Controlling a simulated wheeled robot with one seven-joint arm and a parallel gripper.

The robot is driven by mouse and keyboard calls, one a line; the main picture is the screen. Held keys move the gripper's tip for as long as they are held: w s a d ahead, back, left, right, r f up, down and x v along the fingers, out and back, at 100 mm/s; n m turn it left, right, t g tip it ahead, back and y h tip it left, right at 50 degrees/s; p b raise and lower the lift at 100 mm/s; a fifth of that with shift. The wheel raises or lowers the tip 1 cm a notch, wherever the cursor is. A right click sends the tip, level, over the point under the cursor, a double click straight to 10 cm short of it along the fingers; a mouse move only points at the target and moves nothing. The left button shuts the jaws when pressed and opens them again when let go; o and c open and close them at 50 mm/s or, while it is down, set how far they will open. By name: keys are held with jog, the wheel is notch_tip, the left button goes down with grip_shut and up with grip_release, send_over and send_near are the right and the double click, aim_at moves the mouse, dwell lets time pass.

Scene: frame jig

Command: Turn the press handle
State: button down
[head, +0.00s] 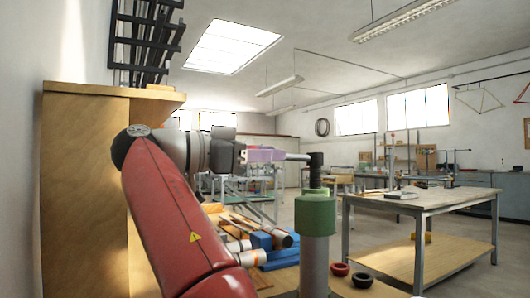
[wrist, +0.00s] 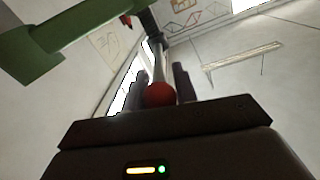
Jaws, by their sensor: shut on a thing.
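The press stands at centre right in the head view, with a green body (head: 315,214) on a grey column (head: 314,264) and a dark hub (head: 316,160) on top. Its handle is a thin metal bar (head: 298,157) that runs left from the hub, roughly level. My gripper (head: 272,155) is at the bar's left end. In the wrist view my gripper (wrist: 161,76) has its two dark fingers on either side of the handle, whose red ball knob (wrist: 159,94) sits between them near the palm.
A bench with loose tubes, blue blocks (head: 262,240) and a red ring (head: 340,269) and black ring (head: 362,280) lies below. A wooden cabinet (head: 85,190) stands close on the left. A work table (head: 420,202) stands at right, with open floor around it.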

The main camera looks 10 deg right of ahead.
jog(key=shift+w+r+m+g, duration=0.15)
jog(key=shift+r+m+g, duration=0.05)
jog(key=shift+m+g, duration=0.2)
jog(key=c, duration=1.5)
grip_release()
jog(key=shift+d, duration=0.1)
jog(key=shift+o, duration=0.2)
jog(key=shift+f, duration=0.15)
